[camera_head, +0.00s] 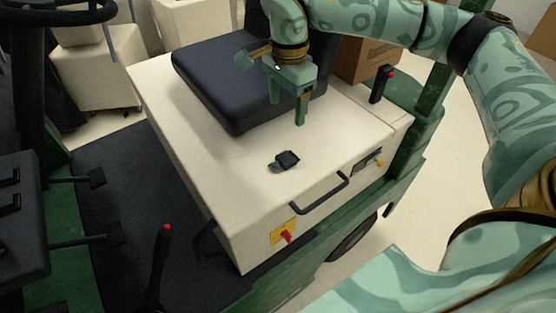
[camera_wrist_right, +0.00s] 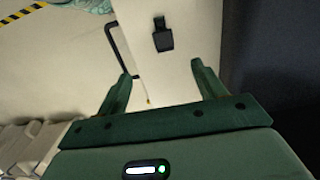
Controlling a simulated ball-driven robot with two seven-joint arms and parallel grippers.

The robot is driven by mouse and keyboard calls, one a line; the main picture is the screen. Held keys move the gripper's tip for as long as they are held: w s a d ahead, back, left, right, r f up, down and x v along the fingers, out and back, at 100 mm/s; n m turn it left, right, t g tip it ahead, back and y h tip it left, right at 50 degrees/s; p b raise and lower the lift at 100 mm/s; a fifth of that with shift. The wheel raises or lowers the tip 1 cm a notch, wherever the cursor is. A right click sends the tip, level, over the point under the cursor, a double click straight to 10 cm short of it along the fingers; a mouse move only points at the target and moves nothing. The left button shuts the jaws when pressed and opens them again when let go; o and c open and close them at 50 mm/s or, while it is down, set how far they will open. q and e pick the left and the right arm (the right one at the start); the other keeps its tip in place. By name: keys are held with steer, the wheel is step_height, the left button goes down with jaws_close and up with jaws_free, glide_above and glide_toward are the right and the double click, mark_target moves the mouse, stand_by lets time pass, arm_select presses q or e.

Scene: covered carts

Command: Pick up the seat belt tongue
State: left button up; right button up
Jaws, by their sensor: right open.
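The seat belt tongue (camera_head: 288,159), a small black piece with a grey metal end, lies flat on the cream cart cover in front of the dark seat. It also shows in the right wrist view (camera_wrist_right: 163,39), beyond my fingertips and between their lines. My right gripper (camera_head: 288,109) is open and empty, with fingers pointing down, above the cover behind the tongue and near the seat. In the wrist view its two green fingers (camera_wrist_right: 162,73) stand wide apart. The tongue is apart from both fingers. My left gripper does not show.
The dark seat cushion (camera_head: 222,84) stands close to my right gripper. A black bar handle (camera_head: 320,196) stands out along the cover's edge. A black lever with a red button (camera_head: 381,84) is at the right. The cover around the tongue is clear.

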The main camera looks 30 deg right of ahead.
step_height(320, 180, down, 3)
steer(key=w, duration=0.1)
steer(key=b, duration=0.2)
glide_above(285, 158)
steer(key=f, duration=0.9)
steer(key=shift+a, duration=0.2)
steer(key=f+b, duration=0.1)
steer(key=f, duration=0.4)
steer(key=shift+d+f+b, duration=0.15)
steer(key=shift+d+b, duration=0.05)
steer(key=shift+b, duration=0.15)
steer(key=c, duration=1.1)
